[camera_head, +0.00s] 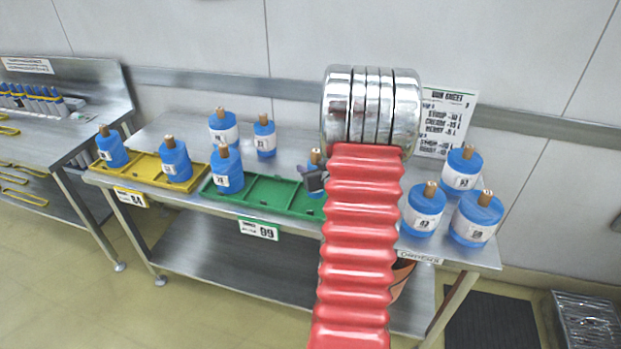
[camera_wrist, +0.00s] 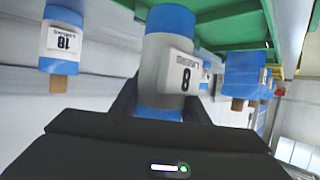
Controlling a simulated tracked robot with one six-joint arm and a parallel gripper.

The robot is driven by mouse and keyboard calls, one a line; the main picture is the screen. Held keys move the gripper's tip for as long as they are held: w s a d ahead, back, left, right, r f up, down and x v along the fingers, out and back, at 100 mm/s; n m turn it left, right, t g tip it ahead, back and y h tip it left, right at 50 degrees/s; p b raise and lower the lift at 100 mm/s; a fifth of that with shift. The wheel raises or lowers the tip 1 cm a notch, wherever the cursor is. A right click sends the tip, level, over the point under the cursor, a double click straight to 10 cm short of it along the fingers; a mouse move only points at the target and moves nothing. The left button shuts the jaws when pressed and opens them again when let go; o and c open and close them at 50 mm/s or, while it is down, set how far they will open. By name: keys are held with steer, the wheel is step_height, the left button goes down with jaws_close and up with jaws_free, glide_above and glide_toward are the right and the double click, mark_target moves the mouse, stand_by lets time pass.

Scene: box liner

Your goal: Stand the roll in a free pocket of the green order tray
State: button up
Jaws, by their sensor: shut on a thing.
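The roll (camera_wrist: 165,55), blue and grey with a white label reading 8, is between the fingers of my gripper (camera_wrist: 170,100) in the wrist view, which looks upside down. In the head view, the roll's brown core end (camera_head: 316,156) shows above my gripper (camera_head: 313,181), at the right part of the green order tray (camera_head: 262,201). My red arm hides the tray's right end. One blue roll (camera_head: 228,172) stands in the tray's left pocket; the middle pockets look empty. I cannot tell whether the held roll touches the tray.
A yellow tray (camera_head: 148,168) with two rolls lies to the left. Two loose rolls (camera_head: 264,138) stand behind the green tray. Three larger rolls (camera_head: 463,166) stand at the table's right end. A sign (camera_head: 441,120) stands at the back right.

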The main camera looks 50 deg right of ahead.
steer(key=shift+f, duration=1.8)
steer(key=shift+f, duration=0.1)
steer(key=o, duration=1.2)
steer(key=shift+o, duration=0.2)
steer(key=v, duration=1.2)
